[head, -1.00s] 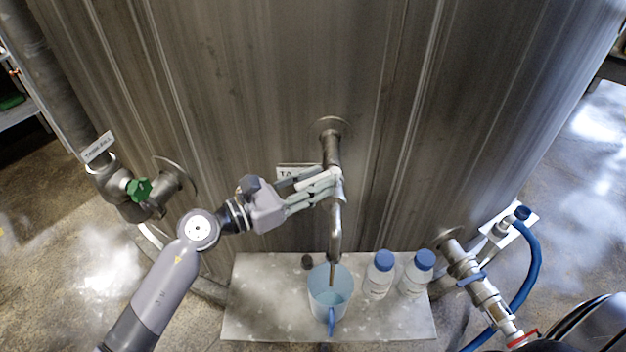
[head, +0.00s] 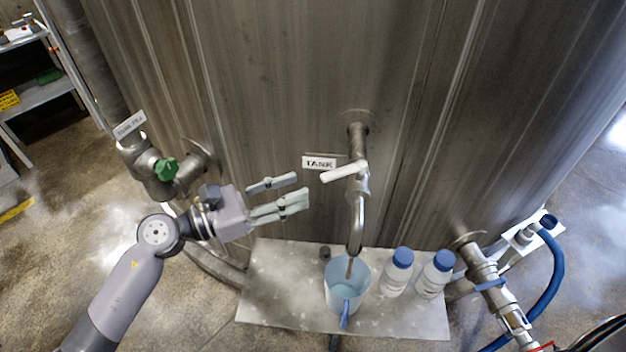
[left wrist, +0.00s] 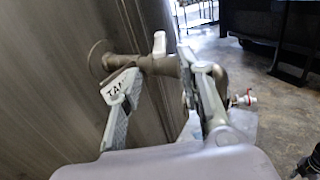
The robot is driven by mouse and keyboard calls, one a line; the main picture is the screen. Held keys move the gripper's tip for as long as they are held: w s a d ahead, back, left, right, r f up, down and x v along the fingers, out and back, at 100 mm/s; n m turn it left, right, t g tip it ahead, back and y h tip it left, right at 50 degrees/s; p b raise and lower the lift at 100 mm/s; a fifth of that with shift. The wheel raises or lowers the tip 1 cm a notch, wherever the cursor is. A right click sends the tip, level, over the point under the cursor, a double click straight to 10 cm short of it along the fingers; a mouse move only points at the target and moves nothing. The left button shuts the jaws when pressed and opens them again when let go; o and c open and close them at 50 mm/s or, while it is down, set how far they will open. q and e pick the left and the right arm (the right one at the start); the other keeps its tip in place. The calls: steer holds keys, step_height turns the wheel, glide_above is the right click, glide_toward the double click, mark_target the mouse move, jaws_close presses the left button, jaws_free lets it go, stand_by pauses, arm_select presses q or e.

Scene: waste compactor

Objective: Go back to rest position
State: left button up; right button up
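My left gripper (head: 283,200) is in front of the tank wall, to the left of the tap (head: 357,190) and apart from its white lever (head: 344,172). Its fingers are spread and nothing is between them. In the left wrist view the open fingers (left wrist: 160,100) frame the tap's pipe (left wrist: 160,65) beyond them. A brownish stream or thin rod shows between the spout and the clear blue jug (head: 346,290) below it; I cannot tell which. My right gripper is not in view.
A green-handled valve (head: 166,169) is at the left. A blue hose (head: 548,285) hangs at the right.

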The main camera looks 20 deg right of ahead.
arm_select(q)
steer(key=shift+s+a, duration=0.15)
steer(key=shift+a, duration=0.6)
